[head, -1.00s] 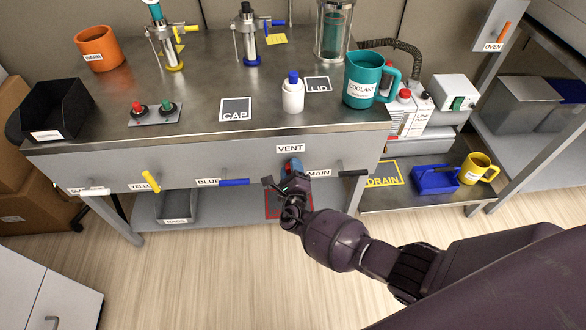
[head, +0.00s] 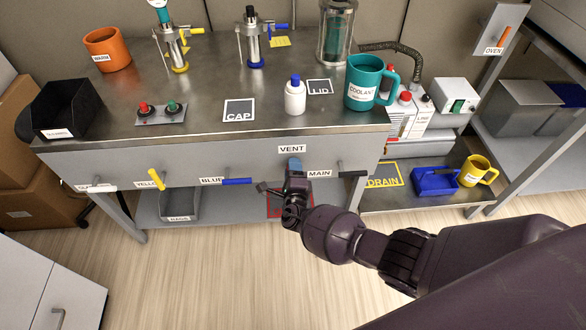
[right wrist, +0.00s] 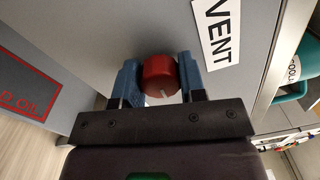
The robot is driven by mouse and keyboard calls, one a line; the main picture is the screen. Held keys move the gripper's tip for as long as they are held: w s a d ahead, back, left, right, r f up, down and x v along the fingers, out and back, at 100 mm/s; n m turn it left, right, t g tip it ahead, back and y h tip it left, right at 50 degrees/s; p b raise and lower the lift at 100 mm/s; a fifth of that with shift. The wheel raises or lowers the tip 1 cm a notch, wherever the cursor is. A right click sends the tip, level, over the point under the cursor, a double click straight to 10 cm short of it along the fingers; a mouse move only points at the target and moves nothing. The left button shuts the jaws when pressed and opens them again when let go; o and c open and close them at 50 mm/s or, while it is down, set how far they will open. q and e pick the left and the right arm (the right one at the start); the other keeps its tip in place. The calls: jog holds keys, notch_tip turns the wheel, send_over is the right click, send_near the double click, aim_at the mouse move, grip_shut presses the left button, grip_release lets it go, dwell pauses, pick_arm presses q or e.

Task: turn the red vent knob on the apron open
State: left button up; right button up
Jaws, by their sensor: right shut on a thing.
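The red vent knob (right wrist: 159,74) sits on the grey apron (right wrist: 120,35) beside the VENT label (right wrist: 217,35) in the right wrist view. A pale mark shows on its face. My right gripper (right wrist: 158,86) has its blue fingers on either side of the knob and is shut on it. In the head view my right gripper (head: 295,165) is at the apron just below the VENT label (head: 291,149), and it hides the knob. My left gripper is in neither view.
The black MAIN handle (head: 351,174) is just right of my right gripper, and the blue handle (head: 237,181) is to its left. The worktop above holds a white bottle (head: 294,97) and a teal COOLANT mug (head: 364,83). Open floor lies below.

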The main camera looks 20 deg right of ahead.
jog(key=o, duration=0.9)
jog(key=shift+s+a, duration=0.1)
jog(key=shift+s, duration=0.2)
jog(key=p+v, duration=0.2)
jog(key=v, duration=0.8)
jog(key=shift+p, duration=0.35)
